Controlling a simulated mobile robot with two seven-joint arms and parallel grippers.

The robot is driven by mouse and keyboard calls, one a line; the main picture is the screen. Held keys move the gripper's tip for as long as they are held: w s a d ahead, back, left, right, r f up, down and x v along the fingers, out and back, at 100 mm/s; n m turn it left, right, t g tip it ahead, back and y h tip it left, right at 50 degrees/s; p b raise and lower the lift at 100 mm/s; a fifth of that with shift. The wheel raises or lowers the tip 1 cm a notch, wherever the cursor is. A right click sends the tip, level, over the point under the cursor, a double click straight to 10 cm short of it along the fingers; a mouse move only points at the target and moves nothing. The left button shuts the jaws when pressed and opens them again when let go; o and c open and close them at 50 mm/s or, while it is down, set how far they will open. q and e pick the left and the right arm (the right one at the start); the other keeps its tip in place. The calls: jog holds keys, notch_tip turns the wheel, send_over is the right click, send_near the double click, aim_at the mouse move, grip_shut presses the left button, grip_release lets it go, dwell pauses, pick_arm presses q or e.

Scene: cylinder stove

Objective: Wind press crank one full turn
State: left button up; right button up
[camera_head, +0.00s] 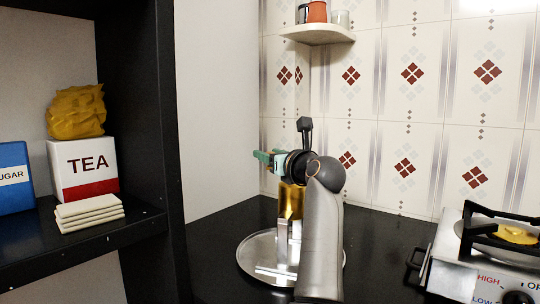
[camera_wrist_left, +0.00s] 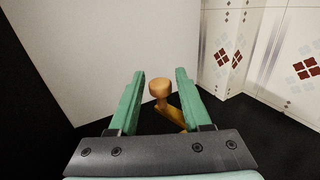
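The press stands on the dark counter, its gold body (camera_head: 291,203) partly hidden behind my grey left arm. Its crank shows in the left wrist view as a brass-coloured arm (camera_wrist_left: 176,118) with a round wooden knob (camera_wrist_left: 160,89) at its end. My left gripper (camera_head: 264,158), with green fingers, is above and to the left of the gold body. In the left wrist view its fingers (camera_wrist_left: 160,72) are open, one on each side of the knob, with a gap to both. The knob is not clear in the head view. My right gripper is not in view.
A round silver tray (camera_head: 253,260) lies under the press. A stove (camera_head: 455,270) with a black grate stands at the right. A dark shelf at the left holds a TEA box (camera_head: 84,166), a blue SUGAR box (camera_head: 13,178) and white slabs (camera_head: 90,212). A corner shelf (camera_head: 318,35) hangs above.

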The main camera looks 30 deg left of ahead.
pick_arm(q)
grip_shut()
jog(key=shift+w+t, duration=0.1)
jog(key=shift+t, duration=0.2)
